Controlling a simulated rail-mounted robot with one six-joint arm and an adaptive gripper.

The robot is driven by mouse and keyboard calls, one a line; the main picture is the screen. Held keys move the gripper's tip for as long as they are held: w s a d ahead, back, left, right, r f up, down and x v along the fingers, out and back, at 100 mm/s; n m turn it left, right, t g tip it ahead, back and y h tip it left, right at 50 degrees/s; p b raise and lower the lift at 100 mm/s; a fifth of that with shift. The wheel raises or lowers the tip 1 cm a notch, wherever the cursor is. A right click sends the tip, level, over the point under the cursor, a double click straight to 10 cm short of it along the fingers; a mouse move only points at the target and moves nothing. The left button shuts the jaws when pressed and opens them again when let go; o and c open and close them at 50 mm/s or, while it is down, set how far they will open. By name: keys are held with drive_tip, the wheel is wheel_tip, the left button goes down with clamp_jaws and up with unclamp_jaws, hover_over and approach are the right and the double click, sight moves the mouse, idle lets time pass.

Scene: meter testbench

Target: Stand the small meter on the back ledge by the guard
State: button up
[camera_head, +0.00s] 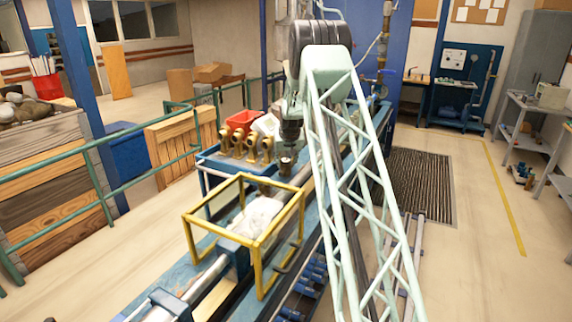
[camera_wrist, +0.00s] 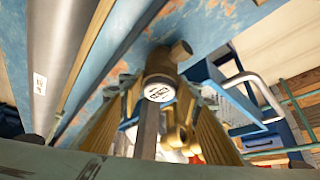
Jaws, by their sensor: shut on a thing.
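My gripper (camera_head: 289,138) hangs down over the bench, just behind and to the right of the yellow guard frame (camera_head: 243,245). Where the held meter's underside is relative to the bench surface I cannot tell. Part of the back of the bench is hidden by my arm.
A pale object (camera_head: 258,216) lies inside the guard. Green railings (camera_head: 60,168) run along the left.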

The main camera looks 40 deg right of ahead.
drive_tip(key=shift+f, duration=0.15)
idle(0.3)
drive_tip(key=o, duration=1)
drive_tip(key=shift+o, duration=0.2)
drive_tip(key=shift+s+a+r, duration=0.15)
drive_tip(key=shift+r, duration=0.4)
drive_tip(key=p+v, duration=0.1)
drive_tip(key=v, duration=1)
